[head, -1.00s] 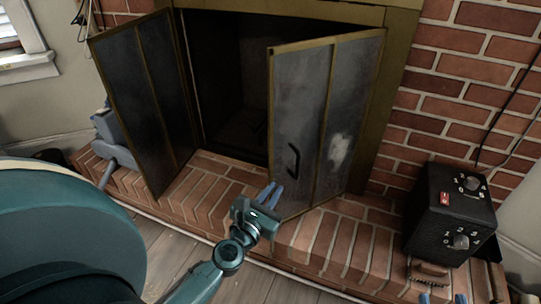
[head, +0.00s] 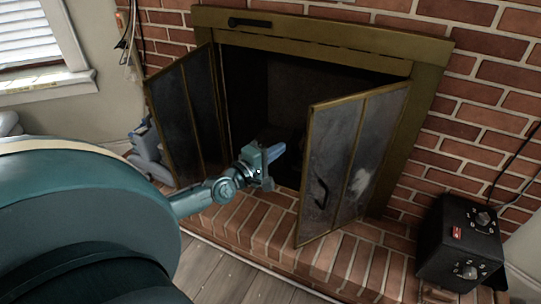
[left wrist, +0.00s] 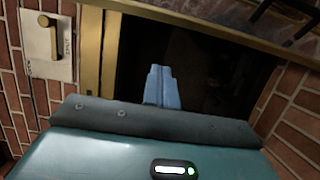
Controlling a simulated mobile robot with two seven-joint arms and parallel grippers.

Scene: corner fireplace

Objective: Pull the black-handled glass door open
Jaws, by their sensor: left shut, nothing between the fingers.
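The black-handled glass door (head: 372,135) is the right one of a brass-framed pair. It stands swung out from the fireplace, with its black handle (head: 320,190) on the outer face near the free edge. My left gripper (head: 274,152) is in front of the dark opening, left of this door's free edge and apart from the handle. Its blue fingers are shut and empty; they also show in the left wrist view (left wrist: 161,88) against the dark opening. The door's handle is not seen in the wrist view. My right gripper is not in view.
The left glass door (head: 188,115) also stands swung out. The brick hearth (head: 265,225) runs below both doors. A black box with knobs (head: 460,240) stands at the right. The firebox opening (head: 275,95) between the doors is dark.

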